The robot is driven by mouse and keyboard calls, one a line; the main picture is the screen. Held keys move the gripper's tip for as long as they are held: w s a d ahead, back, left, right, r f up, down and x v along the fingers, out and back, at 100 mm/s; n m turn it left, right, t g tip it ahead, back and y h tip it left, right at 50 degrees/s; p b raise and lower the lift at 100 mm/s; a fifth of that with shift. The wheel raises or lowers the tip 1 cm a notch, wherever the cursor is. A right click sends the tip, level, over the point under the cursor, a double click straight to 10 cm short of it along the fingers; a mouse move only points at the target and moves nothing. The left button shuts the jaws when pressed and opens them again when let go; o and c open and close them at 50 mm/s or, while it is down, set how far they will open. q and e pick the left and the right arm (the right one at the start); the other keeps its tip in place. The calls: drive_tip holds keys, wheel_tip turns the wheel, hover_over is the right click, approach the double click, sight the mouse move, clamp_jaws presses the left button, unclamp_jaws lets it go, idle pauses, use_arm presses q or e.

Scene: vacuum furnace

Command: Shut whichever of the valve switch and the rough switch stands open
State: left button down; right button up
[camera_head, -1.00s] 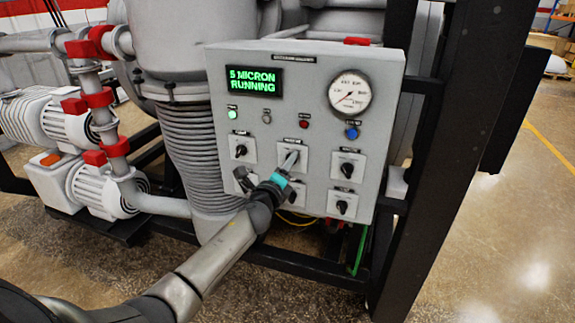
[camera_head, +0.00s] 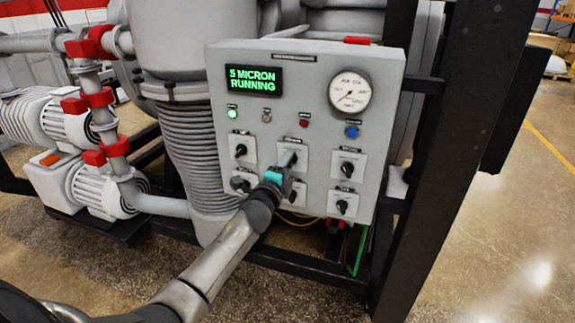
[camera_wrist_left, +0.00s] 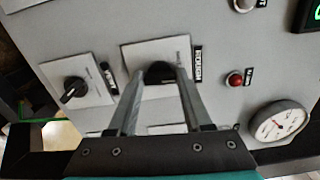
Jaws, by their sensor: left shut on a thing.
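The grey control panel (camera_head: 226,120) carries several black rotary switches on white plates. My left gripper (camera_head: 288,160) reaches the top middle switch; its fingers hide most of that knob in the head view. In the left wrist view, the label beside this switch reads ROUGH, and the two fingers (camera_wrist_left: 160,78) are shut on the dark knob of the rough switch (camera_wrist_left: 160,70). I cannot tell which is the valve switch. My right gripper is out of view.
The panel's display (camera_head: 254,79) reads 5 MICRON RUNNING. A round gauge (camera_head: 350,91), a red light (camera_head: 303,123) and a blue button (camera_head: 352,132) are above the switches. A black frame post (camera_head: 440,170) stands at the right; pumps and pipes (camera_head: 100,185) are at the left.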

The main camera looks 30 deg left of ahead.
use_arm(q)
drive_tip(key=shift+n+p, duration=0.3)
drive_tip(key=shift+n, duration=3.1)
drive_tip(key=shift+c, duration=1.6)
unclamp_jaws()
drive_tip(key=shift+s, duration=0.1)
drive_tip(key=v, duration=1.5)
drive_tip(key=shift+d, duration=0.15)
